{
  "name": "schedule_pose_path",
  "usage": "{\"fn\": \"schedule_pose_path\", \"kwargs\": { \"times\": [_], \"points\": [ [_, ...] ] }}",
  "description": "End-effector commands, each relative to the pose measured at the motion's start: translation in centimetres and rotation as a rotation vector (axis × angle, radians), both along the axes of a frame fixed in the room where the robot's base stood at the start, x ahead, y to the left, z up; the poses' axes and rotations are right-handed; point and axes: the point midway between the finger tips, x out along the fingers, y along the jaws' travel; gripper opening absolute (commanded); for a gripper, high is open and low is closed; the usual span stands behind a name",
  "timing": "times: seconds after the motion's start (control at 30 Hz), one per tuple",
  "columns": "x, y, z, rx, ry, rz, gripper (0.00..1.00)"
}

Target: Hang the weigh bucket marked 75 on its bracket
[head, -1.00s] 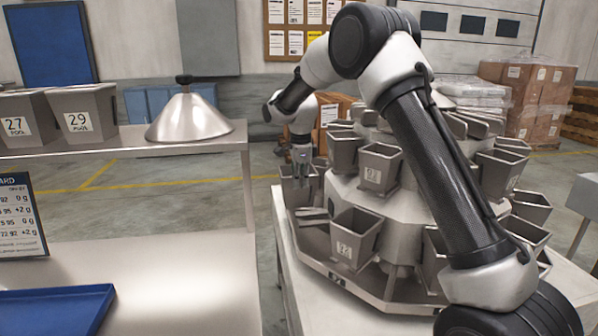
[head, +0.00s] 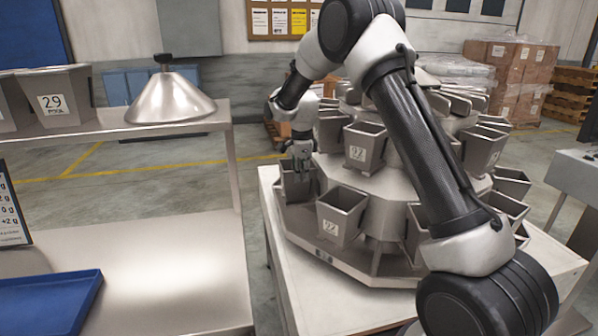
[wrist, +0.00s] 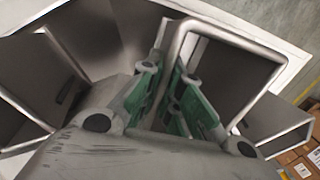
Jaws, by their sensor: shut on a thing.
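My gripper (head: 298,158) is at the left side of the weigher carousel, shut on the rim of a grey weigh bucket (head: 295,187). The bucket hangs upright below the fingers, close against the lower ring of the weigher (head: 330,258). No number shows on the bucket from here. In the wrist view the green-padded fingers (wrist: 172,88) grip the wall of the bucket (wrist: 240,65), whose open wire-like rim is seen from above. The bracket behind the bucket is hidden, so I cannot tell whether they touch.
Hung buckets flank it: one at the front (head: 340,222) and one higher up (head: 364,147). At left stand a steel bench (head: 165,270) with a blue tray (head: 50,305), and a shelf holding a bucket marked 29 (head: 55,98) and a steel cone (head: 170,98).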

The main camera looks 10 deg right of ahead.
Motion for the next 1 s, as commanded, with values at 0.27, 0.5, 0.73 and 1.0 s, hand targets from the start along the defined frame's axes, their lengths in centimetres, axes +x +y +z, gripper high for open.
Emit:
{"fn": "schedule_pose_path", "kwargs": {
  "times": [0.27, 0.5, 0.73, 1.0],
  "points": [
    [0.1, 0.0, -0.1, 0.000, -0.003, 0.000, 0.00],
    [0.1, 0.0, -0.2, 0.000, -0.002, 0.000, 0.00],
    [0.1, 0.0, -0.6, 0.000, -0.002, 0.000, 0.00],
    [0.1, 0.0, -1.0, 0.000, -0.002, 0.000, 0.12]
  ]
}}
